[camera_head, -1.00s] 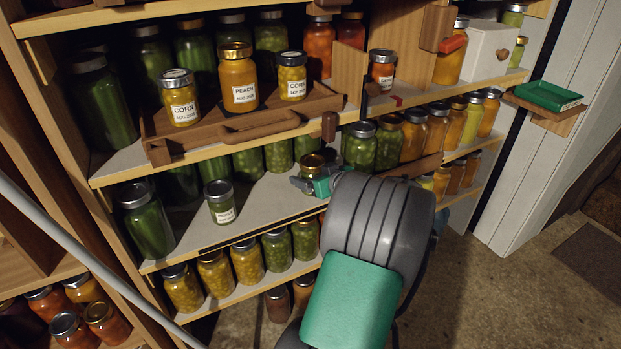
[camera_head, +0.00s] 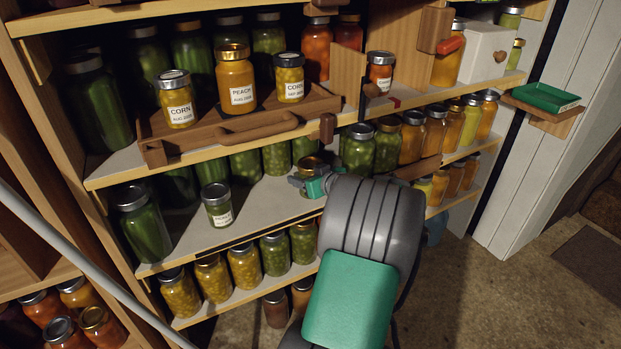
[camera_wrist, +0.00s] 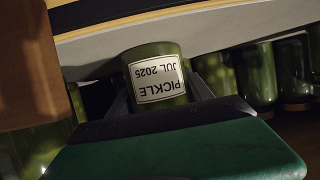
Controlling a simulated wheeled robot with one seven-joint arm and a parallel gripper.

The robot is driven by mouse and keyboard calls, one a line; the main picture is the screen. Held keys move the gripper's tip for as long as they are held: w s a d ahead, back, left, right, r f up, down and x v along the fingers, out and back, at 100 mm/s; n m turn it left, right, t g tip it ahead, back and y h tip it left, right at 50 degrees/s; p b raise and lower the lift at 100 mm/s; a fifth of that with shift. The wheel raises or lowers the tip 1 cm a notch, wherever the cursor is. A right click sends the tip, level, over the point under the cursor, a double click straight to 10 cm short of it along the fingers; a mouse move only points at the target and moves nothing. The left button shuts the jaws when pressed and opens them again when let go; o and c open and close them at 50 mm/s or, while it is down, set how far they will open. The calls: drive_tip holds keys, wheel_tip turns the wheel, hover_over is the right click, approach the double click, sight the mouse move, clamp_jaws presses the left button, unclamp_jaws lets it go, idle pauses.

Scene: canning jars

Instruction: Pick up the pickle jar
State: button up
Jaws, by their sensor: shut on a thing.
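The pickle jar shows in the wrist view (camera_wrist: 158,60) as a green jar with a white label reading "PICKLE JUL 2025", upside down in that view. My gripper (camera_wrist: 160,100) is shut on it, with a finger on each side. In the head view my gripper (camera_head: 312,184) is at the middle shelf, near its front edge. The jar's lid (camera_head: 313,164) shows there just above the fingers, and most of its body is hidden by the gripper and my wrist. I cannot tell whether the jar is clear of the shelf.
A small labelled green jar (camera_head: 217,204) stands left on the same shelf (camera_head: 265,210). Green jars (camera_head: 245,166) stand behind, and a dark green jar (camera_head: 360,148) stands close at right. The upper shelf, with a wooden tray (camera_head: 200,143) of corn and peach jars, overhangs my gripper.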

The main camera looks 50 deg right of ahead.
drive_tip(key=c, duration=0.7)
drive_tip(key=shift+r, duration=0.1)
clamp_jaws()
drive_tip(key=shift+r, duration=0.1)
